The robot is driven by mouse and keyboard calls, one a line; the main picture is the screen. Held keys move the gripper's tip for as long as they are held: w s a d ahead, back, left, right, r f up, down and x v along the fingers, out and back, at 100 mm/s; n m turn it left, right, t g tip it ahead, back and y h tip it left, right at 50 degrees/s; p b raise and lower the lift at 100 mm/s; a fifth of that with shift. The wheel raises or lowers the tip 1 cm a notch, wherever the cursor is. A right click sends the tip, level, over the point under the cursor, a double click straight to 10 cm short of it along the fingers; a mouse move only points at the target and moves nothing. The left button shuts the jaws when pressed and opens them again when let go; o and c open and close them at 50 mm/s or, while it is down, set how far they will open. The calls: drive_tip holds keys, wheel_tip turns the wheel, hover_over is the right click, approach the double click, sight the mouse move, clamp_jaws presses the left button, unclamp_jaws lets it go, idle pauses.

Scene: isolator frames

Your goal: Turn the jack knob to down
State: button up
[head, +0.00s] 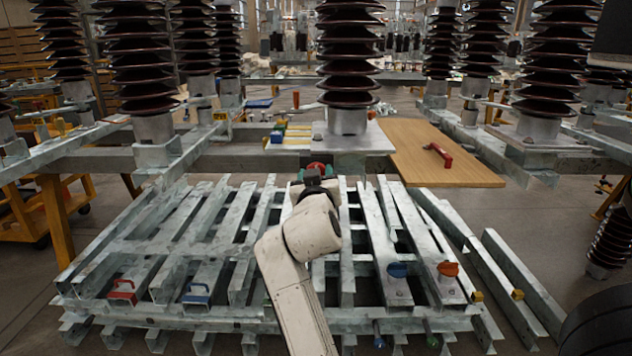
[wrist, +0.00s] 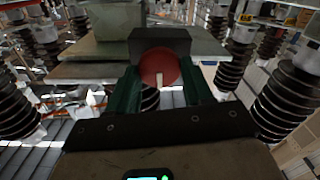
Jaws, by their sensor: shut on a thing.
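The jack knob is a round red disc with a white pointer mark, in the middle of the wrist view (wrist: 160,64), in front of a dark block (wrist: 174,37). The white mark runs from near the disc's centre to its lower edge in that picture. My gripper (wrist: 161,88) has green fingers on both sides of the knob and is shut on it. In the head view my gripper (head: 314,183) reaches up to the front edge of the grey plate under the central insulator. A little of the red knob (head: 317,166) shows there; the rest is hidden behind my gripper.
Blue (head: 398,269) and orange (head: 448,269) knobs and red (head: 123,291) and blue (head: 195,294) handles sit on the metal beams below. A wooden board (head: 460,172) with a red handle (head: 438,154) lies right. Ribbed insulators (head: 349,50) stand around the frame.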

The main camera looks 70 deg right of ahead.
drive_tip(key=shift+f, duration=0.2)
idle(0.3)
drive_tip(key=o, duration=1)
drive_tip(key=shift+r, duration=0.1)
drive_tip(key=shift+o, duration=0.2)
drive_tip(key=p+v, duration=0.1)
drive_tip(key=v, duration=0.9)
drive_tip(key=shift+s+a, duration=0.15)
drive_tip(key=shift+a, duration=0.25)
